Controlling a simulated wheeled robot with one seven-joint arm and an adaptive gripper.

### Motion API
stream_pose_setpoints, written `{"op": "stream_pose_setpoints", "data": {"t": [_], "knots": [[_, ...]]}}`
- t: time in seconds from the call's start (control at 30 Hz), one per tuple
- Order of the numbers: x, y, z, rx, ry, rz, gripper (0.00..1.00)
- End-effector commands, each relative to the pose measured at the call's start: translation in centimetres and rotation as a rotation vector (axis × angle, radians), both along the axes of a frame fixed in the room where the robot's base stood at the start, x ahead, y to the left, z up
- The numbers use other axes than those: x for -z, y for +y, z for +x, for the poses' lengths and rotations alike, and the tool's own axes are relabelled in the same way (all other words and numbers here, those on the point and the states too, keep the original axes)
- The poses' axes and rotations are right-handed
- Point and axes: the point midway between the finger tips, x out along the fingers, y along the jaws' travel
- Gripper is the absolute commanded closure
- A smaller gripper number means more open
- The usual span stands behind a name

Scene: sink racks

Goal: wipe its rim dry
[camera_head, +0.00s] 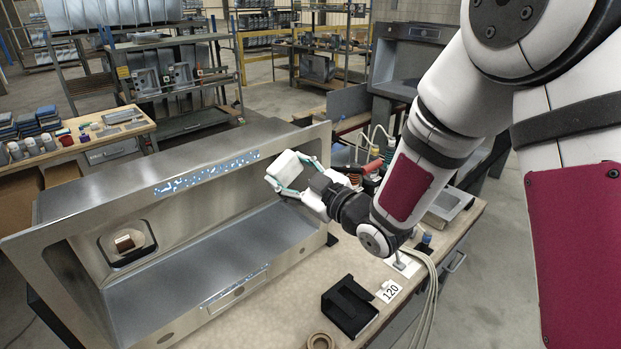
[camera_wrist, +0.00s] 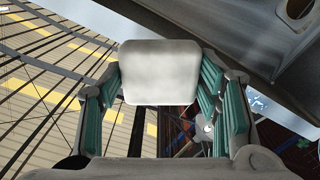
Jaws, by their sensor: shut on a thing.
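A steel sink (camera_head: 120,180) lies on its side on the workbench with its opening facing me. My gripper (camera_head: 288,180) is shut on a white block-like pad (camera_head: 287,168) near the rim's upper right corner. I cannot tell whether the pad touches the rim. In the wrist view the pad (camera_wrist: 160,72) sits between the teal-lined fingers, and a small speckled patch (camera_wrist: 258,103) shows on the rim to the right.
On the workbench (camera_head: 300,290) are a black tray (camera_head: 349,307), a tape roll (camera_head: 320,341), a "120" card (camera_head: 390,291) and cables (camera_head: 431,290). A red-handled tool (camera_head: 372,167) and other items stand behind my wrist. A side bench (camera_head: 100,143) holds several small items.

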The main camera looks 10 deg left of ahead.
Motion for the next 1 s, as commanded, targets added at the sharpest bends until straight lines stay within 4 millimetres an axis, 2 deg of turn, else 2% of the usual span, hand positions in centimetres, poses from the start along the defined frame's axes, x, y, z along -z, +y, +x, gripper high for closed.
{"op": "stream_pose_setpoints", "data": {"t": [0.17,0.7,1.0], "knots": [[-0.5,0.7,-0.3,-0.015,-0.008,0.01,0.65],[-0.4,4.2,3.0,-0.013,-0.008,0.008,0.65],[-0.5,4.8,3.4,-0.013,-0.007,0.008,0.65]]}}
